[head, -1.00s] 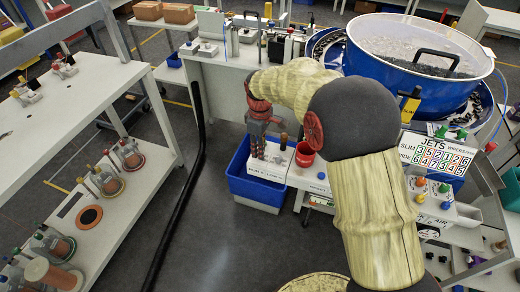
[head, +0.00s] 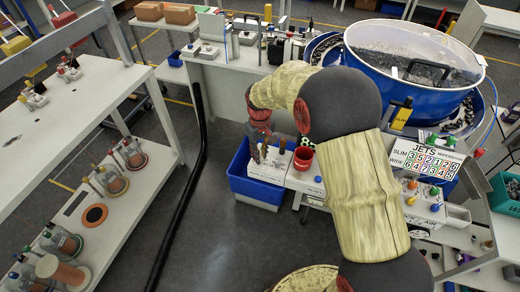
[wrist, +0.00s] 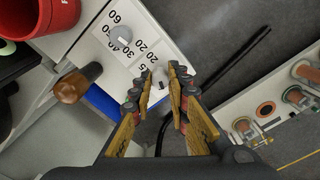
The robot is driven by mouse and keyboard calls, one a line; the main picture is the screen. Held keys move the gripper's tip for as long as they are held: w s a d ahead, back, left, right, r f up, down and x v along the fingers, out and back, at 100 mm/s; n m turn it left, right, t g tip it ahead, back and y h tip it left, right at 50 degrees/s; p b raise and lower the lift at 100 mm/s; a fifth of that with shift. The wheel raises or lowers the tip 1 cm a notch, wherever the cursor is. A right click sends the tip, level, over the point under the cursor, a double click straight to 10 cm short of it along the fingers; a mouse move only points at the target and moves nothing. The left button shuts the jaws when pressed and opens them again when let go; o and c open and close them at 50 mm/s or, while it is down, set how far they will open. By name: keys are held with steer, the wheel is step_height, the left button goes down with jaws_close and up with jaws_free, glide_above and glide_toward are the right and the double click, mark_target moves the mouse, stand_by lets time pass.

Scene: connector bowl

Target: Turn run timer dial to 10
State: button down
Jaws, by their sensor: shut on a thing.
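In the wrist view a white panel (wrist: 160,42) carries printed numbers, among them 60, 40, 30, 20 and 15. A grey dial (wrist: 121,36) with a pointer sits on its upper part. A second pale dial (wrist: 160,74) sits lower, by the 20 and 15 marks, and is partly hidden by my fingertips. My gripper (wrist: 162,80) is shut on this lower dial. The name by each dial cannot be read here. In the head view my gripper (head: 264,144) is at the white panel (head: 265,170), and the dials are hidden or too small.
A red cup (wrist: 40,14) and a brown-handled lever (wrist: 76,84) stand beside the panel. A blue bin (head: 238,180) is under the panel's end. The large blue bowl (head: 405,55) is at the back right. Open floor lies left of the bin.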

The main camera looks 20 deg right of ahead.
steer(key=m+p, duration=0.4)
steer(key=m, duration=0.2)
steer(key=shift+r+m, duration=0.15)
steer(key=shift+m, duration=0.15)
steer(key=m+p, duration=0.2)
steer(key=m, duration=0.4)
steer(key=shift+p, duration=0.3)
steer(key=shift+m, duration=0.4)
steer(key=c, duration=1.7)
jaws_free()
step_height(320, 180, up, 12)
steer(key=shift+f, duration=0.15)
